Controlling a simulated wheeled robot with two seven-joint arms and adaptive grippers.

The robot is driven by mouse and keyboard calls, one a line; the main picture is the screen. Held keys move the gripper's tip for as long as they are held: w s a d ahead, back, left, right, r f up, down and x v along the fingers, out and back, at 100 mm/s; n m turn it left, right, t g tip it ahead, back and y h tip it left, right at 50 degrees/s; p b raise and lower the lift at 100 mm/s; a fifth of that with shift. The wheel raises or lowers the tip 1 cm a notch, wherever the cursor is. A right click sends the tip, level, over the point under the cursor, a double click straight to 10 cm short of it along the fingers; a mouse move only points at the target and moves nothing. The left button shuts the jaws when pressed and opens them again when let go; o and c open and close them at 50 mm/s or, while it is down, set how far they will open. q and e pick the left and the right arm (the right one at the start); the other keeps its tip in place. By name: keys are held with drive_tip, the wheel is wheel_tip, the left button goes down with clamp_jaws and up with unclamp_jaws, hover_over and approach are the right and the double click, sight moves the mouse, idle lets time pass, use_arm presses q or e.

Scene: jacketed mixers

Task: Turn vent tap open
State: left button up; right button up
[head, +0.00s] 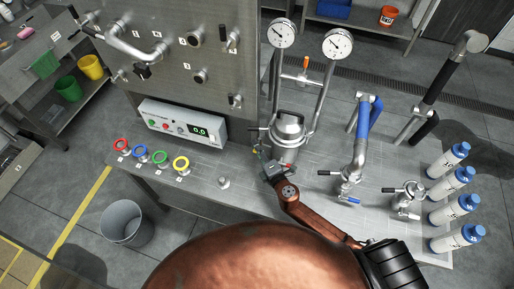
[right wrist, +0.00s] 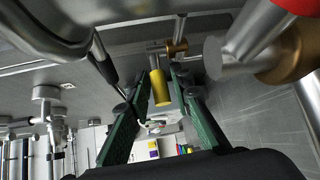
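A small tap with a yellow handle (right wrist: 160,88) and a brass-coloured body (right wrist: 176,47) shows in the right wrist view. I see no label that names it as the vent tap. A gap shows between the handle and the fingers. The fingertips are hard to make out in the head view. My left gripper is not in view.
Two gauges (head: 337,43) stand on pipes above the vessel. A blue-handled tap (head: 349,201) and an upright pipe with a blue sleeve (head: 363,127) are to the right. Several white bottles (head: 449,160) line the bench's right end. A control box (head: 182,123) stands left.

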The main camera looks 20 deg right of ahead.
clamp_jaws()
